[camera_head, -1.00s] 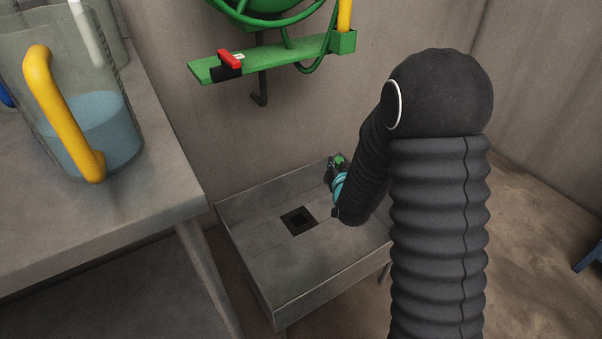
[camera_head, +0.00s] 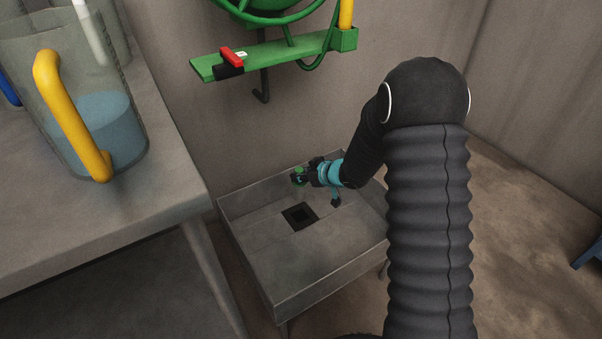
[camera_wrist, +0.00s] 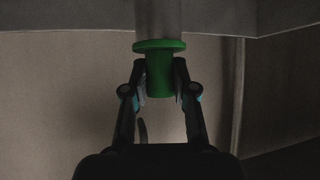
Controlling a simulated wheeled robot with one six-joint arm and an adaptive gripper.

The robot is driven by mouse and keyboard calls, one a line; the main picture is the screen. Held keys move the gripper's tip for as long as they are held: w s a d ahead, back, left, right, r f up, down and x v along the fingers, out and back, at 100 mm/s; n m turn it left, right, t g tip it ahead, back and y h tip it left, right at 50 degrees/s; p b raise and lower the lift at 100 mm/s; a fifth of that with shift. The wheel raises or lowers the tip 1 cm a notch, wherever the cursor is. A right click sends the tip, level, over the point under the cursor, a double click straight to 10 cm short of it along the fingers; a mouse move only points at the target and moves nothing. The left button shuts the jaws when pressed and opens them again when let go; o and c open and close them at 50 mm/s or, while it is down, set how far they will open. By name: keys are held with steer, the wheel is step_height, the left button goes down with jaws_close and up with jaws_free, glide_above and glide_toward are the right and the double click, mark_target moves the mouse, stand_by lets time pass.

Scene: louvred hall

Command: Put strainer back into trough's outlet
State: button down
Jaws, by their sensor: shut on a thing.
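The trough (camera_head: 330,265) is a shallow grey metal basin against the wall in the head view. Its outlet (camera_head: 300,217) is a dark square recess in the floor, with nothing seen in it. The strainer (camera_head: 297,177) is a small green piece held in my gripper (camera_head: 305,175). In the wrist view the strainer (camera_wrist: 160,68) is a short green cylinder with a wider flange, and the fingers of my gripper (camera_wrist: 161,82) close on its sides. In the head view the gripper appears behind the outlet, near the trough's back wall. Its exact height above the floor is unclear.
A grey table (camera_head: 150,215) stands left of the trough, bearing a clear jug (camera_head: 110,135) with blue liquid and a yellow handle. A green bracket (camera_head: 275,57) with a red-handled valve (camera_head: 231,57) and a hook (camera_head: 262,92) is on the wall above.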

mark_target(304, 194)
steer(key=shift+f+b, duration=1.55)
steer(key=shift+f, duration=2.45)
steer(key=shift+f, duration=0.15)
steer(key=shift+f, duration=0.2)
step_height(304, 194, down, 8)
steer(key=b, duration=0.5)
steer(key=c, duration=0.8)
jaws_free()
steer(key=shift+c, duration=0.2)
steer(key=shift+r, duration=0.1)
